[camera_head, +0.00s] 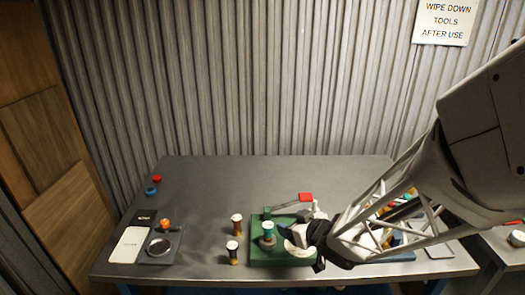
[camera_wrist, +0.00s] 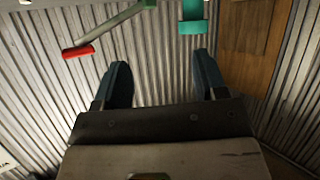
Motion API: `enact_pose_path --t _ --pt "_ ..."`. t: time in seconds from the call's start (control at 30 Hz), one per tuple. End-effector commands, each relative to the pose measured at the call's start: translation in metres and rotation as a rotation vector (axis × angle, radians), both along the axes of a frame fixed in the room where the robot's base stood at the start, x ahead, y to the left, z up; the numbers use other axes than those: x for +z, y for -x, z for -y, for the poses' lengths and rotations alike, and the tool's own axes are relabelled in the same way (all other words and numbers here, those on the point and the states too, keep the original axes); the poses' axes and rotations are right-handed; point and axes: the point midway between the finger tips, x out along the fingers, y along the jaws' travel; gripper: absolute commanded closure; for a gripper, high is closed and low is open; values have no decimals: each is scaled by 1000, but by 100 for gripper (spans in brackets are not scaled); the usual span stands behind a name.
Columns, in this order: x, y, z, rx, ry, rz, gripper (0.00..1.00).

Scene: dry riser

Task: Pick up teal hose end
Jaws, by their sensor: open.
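The teal hose end (camera_head: 268,229) stands upright on the green base (camera_head: 262,256) near the front of the table. In the wrist view its teal part (camera_wrist: 193,22) shows at the top edge, beyond the fingertips and cut off by the frame. My gripper (camera_head: 290,232) is just right of the hose end, partly hidden by its own wrist. In the wrist view my gripper (camera_wrist: 162,68) has its two dark blue fingers wide apart with nothing between them.
A lever with a red handle (camera_head: 306,197) rises behind the hose end. Two dark, pale-topped cylinders (camera_head: 237,224) stand left of the green base. A grey tray (camera_head: 162,256) and a white card (camera_head: 130,245) lie farther left. The table's back middle is clear.

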Motion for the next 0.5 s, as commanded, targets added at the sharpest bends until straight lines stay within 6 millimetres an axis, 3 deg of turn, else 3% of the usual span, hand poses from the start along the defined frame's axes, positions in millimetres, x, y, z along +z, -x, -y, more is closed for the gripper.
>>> enact_pose_path --t 0.2,0.5 --pt "-16 7 -23 125 -91 12 34" --pt "-18 9 -28 157 -114 16 34"
